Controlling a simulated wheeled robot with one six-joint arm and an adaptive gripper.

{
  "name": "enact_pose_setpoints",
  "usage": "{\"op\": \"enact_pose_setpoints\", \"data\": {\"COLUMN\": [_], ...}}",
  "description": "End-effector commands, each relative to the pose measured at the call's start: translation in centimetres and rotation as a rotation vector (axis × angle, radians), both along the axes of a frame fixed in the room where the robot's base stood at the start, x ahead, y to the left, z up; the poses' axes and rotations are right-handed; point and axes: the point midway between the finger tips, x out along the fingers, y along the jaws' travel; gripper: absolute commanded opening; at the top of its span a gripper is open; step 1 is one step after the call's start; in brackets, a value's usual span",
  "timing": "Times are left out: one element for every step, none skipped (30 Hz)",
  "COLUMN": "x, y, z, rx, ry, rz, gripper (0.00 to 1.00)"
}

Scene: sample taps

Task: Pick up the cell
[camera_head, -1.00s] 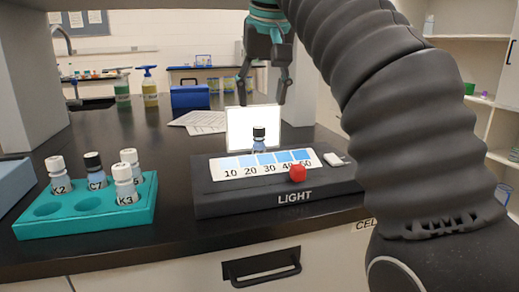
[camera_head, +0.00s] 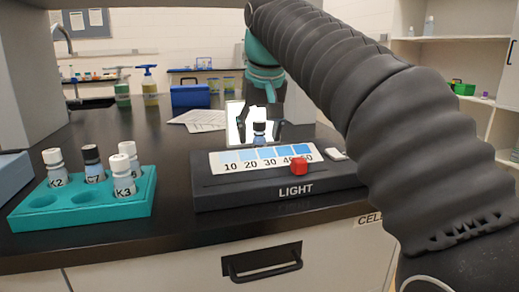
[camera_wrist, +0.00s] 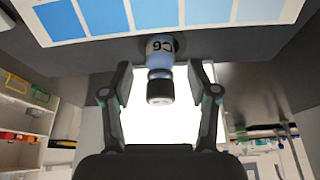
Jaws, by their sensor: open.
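The cell is a small vial with a black cap and a label that reads C6 in the wrist view (camera_wrist: 160,62). In the head view the cell (camera_head: 259,131) stands upright behind the color strip on the dark light box (camera_head: 215,184), in front of the bright panel (camera_head: 236,112). My gripper (camera_head: 259,127) is open, with its fingers reaching down on either side of the cell's top. In the wrist view my gripper (camera_wrist: 164,88) has one finger left and one right of the cell, with a gap on both sides. Nothing is held.
A teal rack (camera_head: 140,205) at the left holds several vials, one marked C7 (camera_head: 93,167), and has empty holes. A red knob (camera_head: 299,166) and a white piece (camera_head: 333,154) are on the light box. Papers (camera_head: 200,120) lie behind. The counter between rack and box is clear.

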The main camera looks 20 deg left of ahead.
Motion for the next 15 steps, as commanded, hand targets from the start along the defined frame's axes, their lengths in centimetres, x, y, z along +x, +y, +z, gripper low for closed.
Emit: {"op": "enact_pose_setpoints", "data": {"x": [0.12, 0.17, 0.21, 0.20, 0.20, 0.20, 0.20, 0.19, 0.19, 0.19, 0.19, 0.19, 0.18, 0.18, 0.18], "y": [0.05, 0.08, 0.09, 0.10, 0.10, 0.10, 0.10, 0.10, 0.10, 0.10, 0.10, 0.11, 0.10, 0.10, 0.10], "z": [-0.45, -0.52, -0.52, -0.50, -0.47, -0.46, -0.46, -0.45, -0.45, -0.45, -0.45, -0.45, -0.45, -0.45, -0.45], "rx": [0.000, 0.000, 0.001, 0.001, 0.001, 0.001, 0.001, 0.001, 0.001, 0.001, 0.001, 0.001, 0.001, 0.001, 0.000], "ry": [0.000, -0.001, -0.002, -0.002, -0.002, -0.002, -0.002, -0.002, -0.002, -0.002, -0.002, -0.002, -0.002, -0.002, -0.001], "rz": [0.000, 0.000, 0.000, 0.000, 0.000, 0.000, 0.000, 0.000, 0.000, 0.000, 0.000, 0.000, 0.000, 0.000, 0.000], "gripper": [0.60, 0.60, 0.60, 0.60, 0.60, 0.60, 0.60, 0.60, 0.50, 0.42, 0.35, 0.25, 0.17, 0.10, 0.08]}}
